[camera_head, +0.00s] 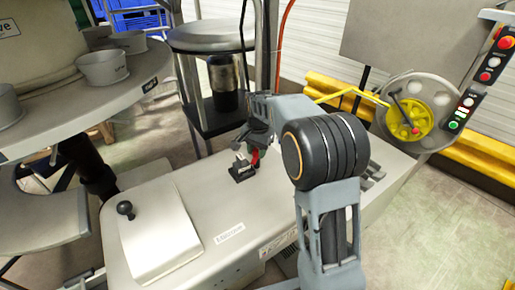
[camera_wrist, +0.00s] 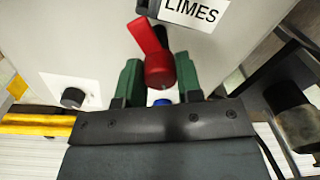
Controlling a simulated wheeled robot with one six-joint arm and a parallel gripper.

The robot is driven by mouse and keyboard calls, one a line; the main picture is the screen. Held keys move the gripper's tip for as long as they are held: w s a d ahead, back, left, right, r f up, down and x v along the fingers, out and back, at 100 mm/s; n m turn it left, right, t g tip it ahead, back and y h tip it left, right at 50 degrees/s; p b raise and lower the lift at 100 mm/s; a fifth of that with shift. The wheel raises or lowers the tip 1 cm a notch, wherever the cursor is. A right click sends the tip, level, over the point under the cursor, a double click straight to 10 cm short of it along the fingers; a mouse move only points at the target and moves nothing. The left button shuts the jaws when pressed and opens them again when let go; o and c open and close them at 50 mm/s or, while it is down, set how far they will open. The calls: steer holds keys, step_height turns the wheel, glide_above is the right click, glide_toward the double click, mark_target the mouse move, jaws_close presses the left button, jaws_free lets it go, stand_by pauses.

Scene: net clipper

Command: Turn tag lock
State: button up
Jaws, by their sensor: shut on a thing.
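A red lock knob with a flat red lever (camera_wrist: 158,62) shows in the wrist view, its lever pointing up and to the left. My gripper (camera_wrist: 158,82) has a green finger on each side of the round red part and is shut on it. A small blue round spot (camera_wrist: 162,102) shows just below the red part, between the fingers. In the head view the red part (camera_head: 255,157) is a small patch beside my gripper (camera_head: 249,150), mostly hidden by it. A white label reading LIMES (camera_wrist: 194,10) sits on a black holder at the top of the wrist view.
The lock is on a grey machine top (camera_head: 190,185), with a black-knobbed cover (camera_head: 160,238) at its left end. A yellow handwheel (camera_head: 408,118) and button panel (camera_head: 478,85) stand at right. A round table with bowls (camera_head: 102,68) is at left.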

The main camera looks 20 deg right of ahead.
mark_target(257, 150)
steer(key=m, duration=0.4)
steer(key=shift+r+p, duration=0.1)
steer(key=shift+p, duration=0.2)
steer(key=shift+m, duration=2)
steer(key=o, duration=0.9)
steer(key=shift+o, duration=0.2)
step_height(257, 150, up, 14)
steer(key=shift+s, duration=0.2)
